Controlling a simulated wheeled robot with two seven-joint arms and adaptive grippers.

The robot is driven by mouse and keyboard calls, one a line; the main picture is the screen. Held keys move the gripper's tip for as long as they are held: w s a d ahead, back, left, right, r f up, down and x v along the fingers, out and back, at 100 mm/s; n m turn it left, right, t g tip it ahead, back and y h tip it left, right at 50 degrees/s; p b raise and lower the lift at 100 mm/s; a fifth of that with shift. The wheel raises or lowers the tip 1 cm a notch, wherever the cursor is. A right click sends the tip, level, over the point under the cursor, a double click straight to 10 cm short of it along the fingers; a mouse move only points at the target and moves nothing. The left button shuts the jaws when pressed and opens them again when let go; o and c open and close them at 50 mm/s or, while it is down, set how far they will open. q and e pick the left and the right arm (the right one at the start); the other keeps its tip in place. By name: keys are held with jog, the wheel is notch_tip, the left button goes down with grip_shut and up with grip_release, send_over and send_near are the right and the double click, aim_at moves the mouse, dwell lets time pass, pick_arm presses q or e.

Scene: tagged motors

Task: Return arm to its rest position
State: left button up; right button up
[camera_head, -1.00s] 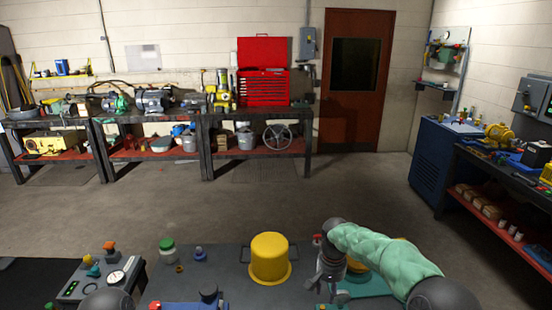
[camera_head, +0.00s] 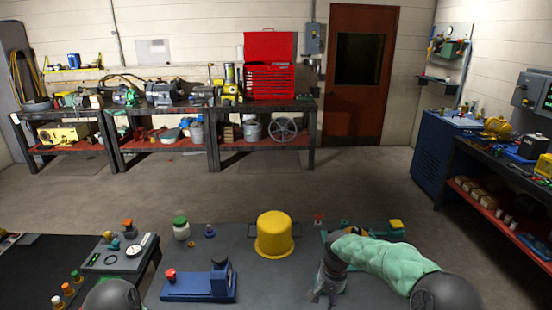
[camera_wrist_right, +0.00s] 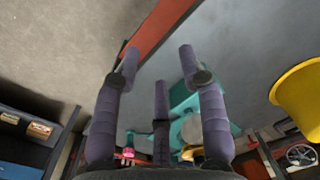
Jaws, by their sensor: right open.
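My right arm in its green sleeve (camera_head: 385,258) reaches in from the lower right in the head view. My left gripper is out of view.
A yellow pot (camera_head: 274,236) stands on the grey table (camera_head: 265,285). A blue fixture (camera_head: 190,286) with a red knob, a green-capped jar (camera_head: 181,228) and a gauge panel (camera_head: 120,254) are to the left. A teal fixture (camera_head: 396,234) lies behind my right arm.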

jog(key=s+a+f+n+y, duration=0.1)
jog(key=s+a+f, duration=0.15)
jog(key=f, duration=0.35)
jog(key=s+a+f+y, duration=0.1)
jog(key=s+f, duration=0.3)
jog(key=f, duration=0.2)
jog(key=s+a+f, duration=0.1)
jog(key=s+f, duration=0.5)
jog(key=s, duration=0.6)
jog(key=s+a+f+y, duration=0.1)
jog(key=s+f, duration=0.4)
jog(key=s, duration=0.7)
jog(key=shift+a+f, duration=0.2)
jog(key=shift+f, duration=0.2)
